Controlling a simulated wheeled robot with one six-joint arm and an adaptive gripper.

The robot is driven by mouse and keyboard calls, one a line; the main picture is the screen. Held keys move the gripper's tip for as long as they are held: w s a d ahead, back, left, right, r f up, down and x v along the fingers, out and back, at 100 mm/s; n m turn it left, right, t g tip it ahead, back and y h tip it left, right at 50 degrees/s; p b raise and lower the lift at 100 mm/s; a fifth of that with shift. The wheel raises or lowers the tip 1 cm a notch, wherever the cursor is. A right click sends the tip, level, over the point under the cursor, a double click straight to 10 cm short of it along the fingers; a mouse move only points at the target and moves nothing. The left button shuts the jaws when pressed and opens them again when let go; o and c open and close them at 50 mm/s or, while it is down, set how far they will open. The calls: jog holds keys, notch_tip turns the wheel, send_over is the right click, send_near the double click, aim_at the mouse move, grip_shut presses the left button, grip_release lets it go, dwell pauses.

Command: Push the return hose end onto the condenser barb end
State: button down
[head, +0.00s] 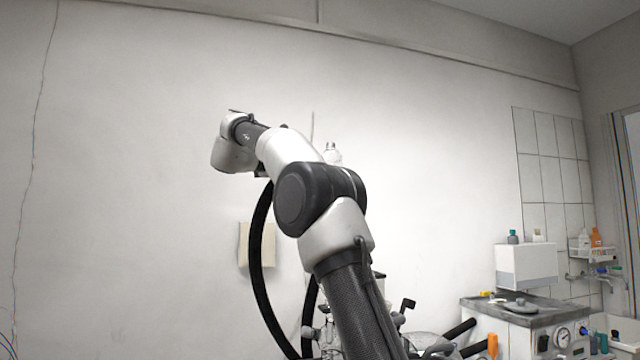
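A thick black hose (256,250) hangs in a long curve below my arm. Its upper end goes out of sight behind my arm near the wrist, so I cannot tell what holds it. A second black length (309,305) runs down beside it, and its top is hidden behind my arm. A clear glass top (332,153) shows just above my arm's elbow, probably part of the condenser. The condenser barb end is not visible, hidden by my arm. My gripper is hidden behind the wrist, at the upper left of the arm.
Glassware and clamps (327,335) crowd behind my arm at the bottom. Black bars (460,330) stick out to their right. A grey-topped unit (530,312) with a gauge stands at right below a white box (527,265). The wall area at left is clear.

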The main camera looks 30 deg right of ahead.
jog(key=c, duration=1.1)
grip_release()
jog(key=shift+d, duration=0.15)
jog(key=shift+o, duration=0.2)
jog(key=s+a, duration=0.1)
jog(key=a, duration=0.7)
jog(key=shift+s, duration=0.2)
dwell(0.4)
jog(key=s+a, duration=0.2)
jog(key=a, duration=0.9)
jog(key=shift+a, duration=0.4)
